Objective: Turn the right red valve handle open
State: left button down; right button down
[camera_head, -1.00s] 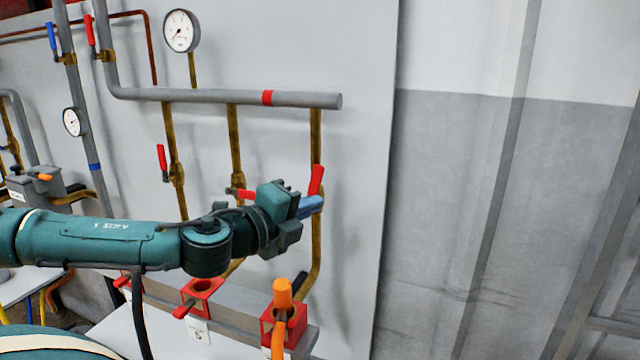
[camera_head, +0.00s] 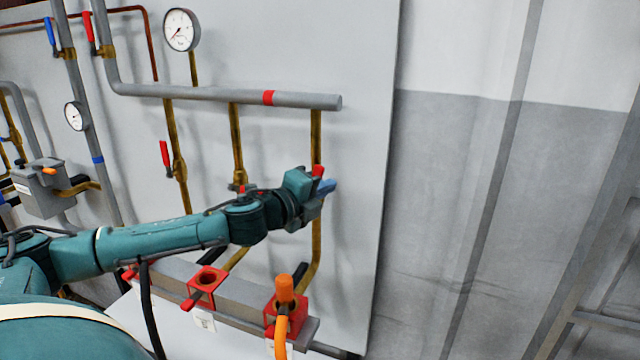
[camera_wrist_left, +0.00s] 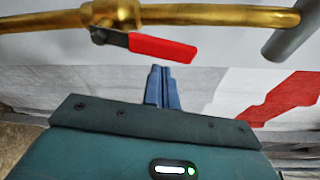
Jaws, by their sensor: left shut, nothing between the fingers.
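The right red valve handle (camera_head: 318,171) is on the rightmost vertical brass pipe. In the head view only its upper end shows above my left gripper (camera_head: 328,186); the rest is hidden. In the left wrist view the red handle (camera_wrist_left: 160,48) reaches from the brass valve body (camera_wrist_left: 112,12), nearly along the pipe but slightly tilted. My left gripper's blue fingers (camera_wrist_left: 161,86) are shut with nothing between them, close beside the handle's free end. I cannot tell whether they touch it. My right gripper is not in view.
A grey horizontal pipe (camera_head: 225,95) runs above. Another red handle (camera_head: 164,155) stands upright on the left brass pipe. Below are red sockets on a grey rail, one with an orange plug (camera_head: 284,289). The wall to the right is clear.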

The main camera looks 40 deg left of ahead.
pick_arm(q)
jog(key=shift+a+r, duration=0.1)
jog(key=shift+a, duration=0.3)
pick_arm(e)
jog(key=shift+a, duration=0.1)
